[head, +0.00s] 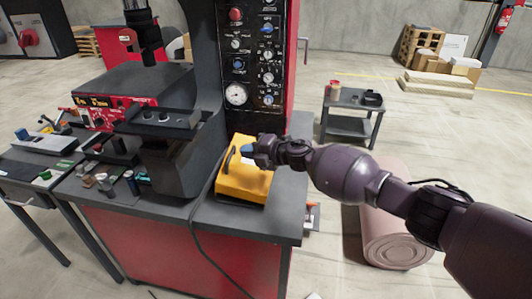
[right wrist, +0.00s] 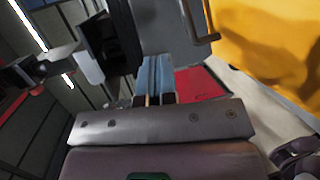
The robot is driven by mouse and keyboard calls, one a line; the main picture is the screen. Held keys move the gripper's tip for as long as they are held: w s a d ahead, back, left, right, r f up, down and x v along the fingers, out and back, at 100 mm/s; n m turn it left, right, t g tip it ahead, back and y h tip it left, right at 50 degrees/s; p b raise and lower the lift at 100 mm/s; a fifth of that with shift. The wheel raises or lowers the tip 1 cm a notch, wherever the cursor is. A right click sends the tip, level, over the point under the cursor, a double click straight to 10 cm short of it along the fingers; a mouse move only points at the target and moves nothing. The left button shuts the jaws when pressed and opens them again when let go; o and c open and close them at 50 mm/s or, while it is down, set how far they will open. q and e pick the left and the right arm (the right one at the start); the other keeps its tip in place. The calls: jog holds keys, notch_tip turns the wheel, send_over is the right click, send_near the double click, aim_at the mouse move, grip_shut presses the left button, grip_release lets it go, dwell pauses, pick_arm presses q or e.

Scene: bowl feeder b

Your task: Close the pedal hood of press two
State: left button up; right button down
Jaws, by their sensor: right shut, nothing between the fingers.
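The yellow pedal hood (head: 240,184) sits on the dark bench top of the press, to the right of the press bed, with a dark curved handle or cable along its left side. I cannot tell for sure how far it is open. My right gripper (head: 250,150) is shut and empty, its blue fingertips over the upper part of the hood; whether they touch it is unclear. In the right wrist view the blue fingers (right wrist: 155,78) are together, and a large yellow surface (right wrist: 280,35), likely the hood, fills the upper right. My left gripper is not in view.
The press column carries a black control panel (head: 256,50) with knobs and a gauge behind the hood. Small metal parts (head: 105,183) lie on the bench at left. A dark cable hangs over the bench front. A grey cart (head: 350,125) and a pink roll (head: 395,238) stand at right.

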aim_at(224, 172)
jog(key=a+f+b, duration=0.1)
jog(key=a, duration=0.1)
jog(key=w+a+f+b, duration=0.1)
jog(key=a+f, duration=0.1)
jog(key=a, duration=0.1)
jog(key=w+a+f+b, duration=0.1)
jog(key=a+f+b, duration=0.1)
jog(key=shift+w+a, duration=0.1)
jog(key=shift+a, duration=0.2)
jog(key=shift+a+f, duration=0.1)
jog(key=shift+a, duration=0.1)
jog(key=shift+w+a, duration=0.1)
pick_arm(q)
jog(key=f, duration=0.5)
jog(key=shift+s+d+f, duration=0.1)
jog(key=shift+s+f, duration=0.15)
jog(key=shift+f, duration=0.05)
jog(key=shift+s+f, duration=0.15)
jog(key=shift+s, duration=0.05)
